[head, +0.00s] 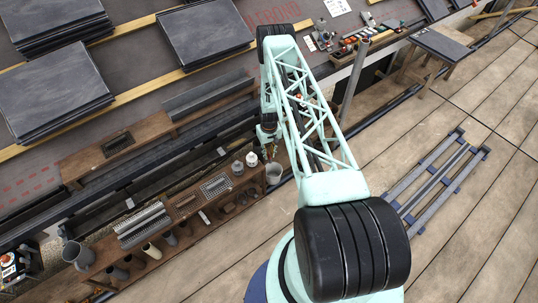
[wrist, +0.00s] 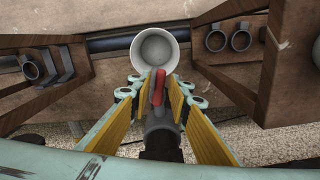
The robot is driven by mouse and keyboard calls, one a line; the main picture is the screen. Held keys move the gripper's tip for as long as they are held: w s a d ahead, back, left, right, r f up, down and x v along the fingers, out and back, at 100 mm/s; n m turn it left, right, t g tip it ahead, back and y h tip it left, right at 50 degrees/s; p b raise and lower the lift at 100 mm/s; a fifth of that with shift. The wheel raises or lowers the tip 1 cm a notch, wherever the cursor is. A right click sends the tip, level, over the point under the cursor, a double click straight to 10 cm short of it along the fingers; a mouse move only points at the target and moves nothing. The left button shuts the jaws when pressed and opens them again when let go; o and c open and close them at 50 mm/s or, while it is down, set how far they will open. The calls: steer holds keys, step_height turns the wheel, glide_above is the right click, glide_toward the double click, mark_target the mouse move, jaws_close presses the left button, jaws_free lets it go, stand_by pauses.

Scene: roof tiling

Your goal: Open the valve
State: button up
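The valve shows in the wrist view as a red lever handle (wrist: 158,88) on a grey pipe fitting (wrist: 160,128). My gripper (wrist: 159,88) is open, with its yellow-padded fingers on both sides of the handle and the fitting. A gap shows between each finger and the red handle. A pale round bucket (wrist: 155,42) stands just beyond the handle and looks empty; it also shows in the head view (head: 273,173). In the head view my gripper (head: 268,152) points down beside the wooden rack, and the valve cannot be made out there.
A brown wooden rack (head: 190,212) holding cups and tools runs beside the bucket. Stacks of dark slates (head: 205,33) lie on the roof at upper left. The plank floor (head: 450,230) at right is mostly clear.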

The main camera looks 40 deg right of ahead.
jaws_close()
steer(key=shift+d, duration=0.1)
steer(key=shift+d+n+b, duration=0.2)
steer(key=shift+n+b, duration=0.3)
steer(key=shift+n, duration=0.25)
steer(key=shift+d+n+b, duration=0.2)
steer(key=shift+n+b, duration=0.25)
steer(key=shift+n, duration=0.3)
steer(key=shift+o, duration=1.4)
jaws_free()
steer(key=shift+s, duration=0.1)
steer(key=shift+r, duration=0.15)
